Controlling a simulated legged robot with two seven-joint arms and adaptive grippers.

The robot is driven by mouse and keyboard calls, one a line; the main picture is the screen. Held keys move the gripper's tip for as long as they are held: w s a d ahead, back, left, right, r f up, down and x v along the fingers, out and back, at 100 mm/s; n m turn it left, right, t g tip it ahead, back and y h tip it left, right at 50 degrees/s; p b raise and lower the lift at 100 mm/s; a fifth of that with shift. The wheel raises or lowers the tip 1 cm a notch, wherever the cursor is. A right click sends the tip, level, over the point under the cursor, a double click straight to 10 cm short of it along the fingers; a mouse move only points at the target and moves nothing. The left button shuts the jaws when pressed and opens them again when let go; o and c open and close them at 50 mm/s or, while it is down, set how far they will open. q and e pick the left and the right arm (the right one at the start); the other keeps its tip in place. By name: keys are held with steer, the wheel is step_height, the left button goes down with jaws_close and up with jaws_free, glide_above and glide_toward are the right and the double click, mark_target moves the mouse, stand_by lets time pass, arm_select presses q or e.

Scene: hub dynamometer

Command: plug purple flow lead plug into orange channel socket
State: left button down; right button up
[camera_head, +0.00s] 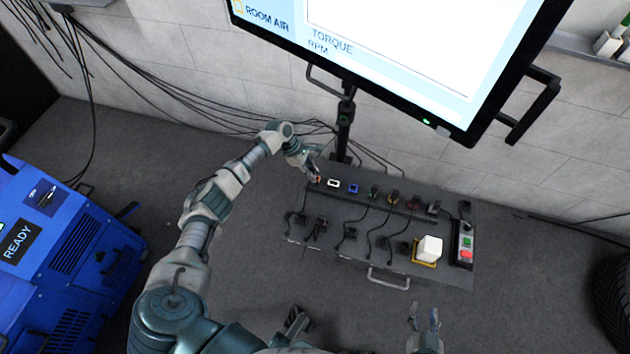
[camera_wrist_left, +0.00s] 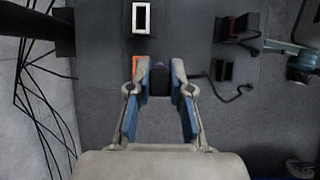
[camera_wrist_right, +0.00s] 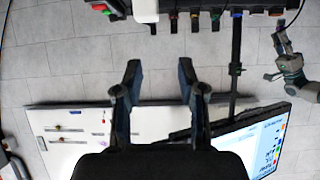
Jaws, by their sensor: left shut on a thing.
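My left gripper (camera_head: 314,173) is at the far-left end of the socket row on the dark bench, right by the orange socket (camera_head: 317,180). In the left wrist view its fingers (camera_wrist_left: 162,72) are shut on a dark plug with a bit of purple, the purple flow lead plug (camera_wrist_left: 160,84). The orange socket (camera_wrist_left: 136,66) shows just left of the plug, partly hidden by a finger. The plug looks offset to its right; I cannot tell whether they touch. My right gripper (camera_head: 425,320) is open and empty, in front of the bench; its parted fingers show in the right wrist view (camera_wrist_right: 159,75).
A white socket (camera_head: 334,183) and a blue socket (camera_head: 353,188) sit beside the orange one. Several leads with dark plugs lie across the bench. A white block (camera_head: 429,248) and a button box (camera_head: 465,243) stand at its right. A large monitor (camera_head: 400,50) hangs behind.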

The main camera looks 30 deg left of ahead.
arm_select(q)
steer(key=shift+w+a+b, duration=0.15)
steer(key=shift+w+b, duration=0.55)
steer(key=shift+w, duration=0.05)
steer(key=shift+w+a+b, duration=0.15)
steer(key=shift+w+b, duration=0.5)
steer(key=shift+w, duration=0.05)
arm_select(e)
steer(key=w+a+r+t+y, duration=0.1)
steer(key=w+a+r+t, duration=0.1)
steer(key=r+t, duration=0.3)
steer(key=shift+w+r+t+y, duration=0.3)
steer(key=shift+w+r, duration=0.3)
steer(key=shift+r, duration=0.3)
arm_select(q)
steer(key=shift+r, duration=0.1)
steer(key=shift+f, duration=0.5)
arm_select(e)
steer(key=shift+w, duration=0.1)
arm_select(q)
steer(key=shift+d+p, duration=0.1)
steer(key=shift+p, duration=0.25)
arm_select(e)
steer(key=shift+r, duration=0.5)
